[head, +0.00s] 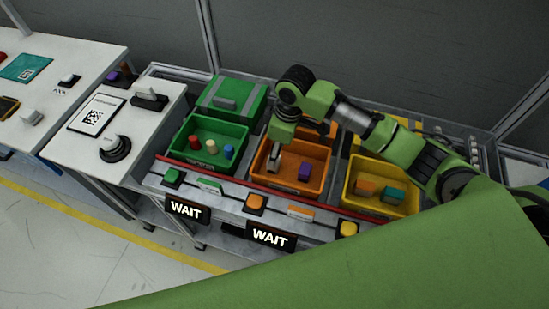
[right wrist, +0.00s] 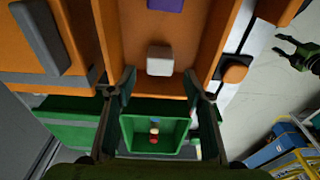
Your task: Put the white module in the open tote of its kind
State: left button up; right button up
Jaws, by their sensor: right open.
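The white module (right wrist: 160,61) lies on the floor of the open orange tote (right wrist: 196,72), near a purple block (right wrist: 165,4). My right gripper (right wrist: 160,84) is open, its fingers apart on either side of the view just short of the white module; I cannot tell whether they touch it. In the head view my right gripper (head: 274,160) reaches down into the left part of the orange tote (head: 318,178), where it largely hides the module. The purple block (head: 304,171) shows beside it. My left gripper (right wrist: 290,52) shows small and apparently open in the right wrist view.
An open green tote (head: 180,153) with pegs stands left, and an open yellow tote (head: 381,207) with two blocks stands right. A closed green tote (head: 231,98) is behind. Buttons and two WAIT signs (head: 186,209) line the front. A white table (head: 75,52) is at left.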

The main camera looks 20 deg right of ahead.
jog(key=r, duration=0.5)
jog(key=shift+s+d+r, duration=0.2)
jog(key=shift+s+d, duration=0.05)
jog(key=shift+d, duration=0.1)
